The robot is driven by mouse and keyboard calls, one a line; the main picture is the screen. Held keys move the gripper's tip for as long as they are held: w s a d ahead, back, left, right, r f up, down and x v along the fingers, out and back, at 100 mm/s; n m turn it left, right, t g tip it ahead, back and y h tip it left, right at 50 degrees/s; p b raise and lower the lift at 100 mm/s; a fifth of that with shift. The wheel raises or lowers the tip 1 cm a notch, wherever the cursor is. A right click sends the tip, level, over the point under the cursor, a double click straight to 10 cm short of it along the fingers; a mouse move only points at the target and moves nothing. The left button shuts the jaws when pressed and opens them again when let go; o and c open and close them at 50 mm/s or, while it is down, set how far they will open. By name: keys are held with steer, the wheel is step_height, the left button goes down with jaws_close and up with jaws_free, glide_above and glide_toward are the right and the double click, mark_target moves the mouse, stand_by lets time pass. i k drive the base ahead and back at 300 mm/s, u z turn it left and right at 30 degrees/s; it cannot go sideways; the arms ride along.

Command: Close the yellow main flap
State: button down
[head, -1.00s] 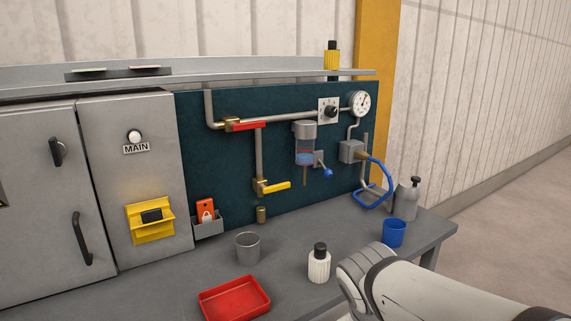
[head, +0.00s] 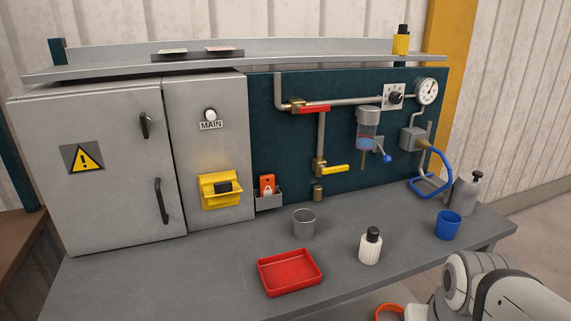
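The yellow main flap (head: 220,202) is on the narrow grey panel, under a round white lamp (head: 210,114) and the label MAIN (head: 210,126). Its yellow lower part sticks out from the panel, and a black switch piece (head: 223,187) shows at its middle. I cannot tell exactly how far the flap stands open. My white arm is at the lower right, well apart from the flap. My gripper is not visible.
A grey cabinet (head: 110,215) with a warning sign stands left of the panel. A holder (head: 269,201) with a red padlock tag is right of the flap. A red tray (head: 289,273), metal cup (head: 304,223), white bottle (head: 370,247) and blue cup (head: 448,225) stand on the bench.

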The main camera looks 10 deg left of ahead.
mark_target(224, 192)
steer(key=k, duration=1.2)
steer(key=u, duration=0.5)
steer(key=i, duration=1.5)
steer(key=u, duration=0.6)
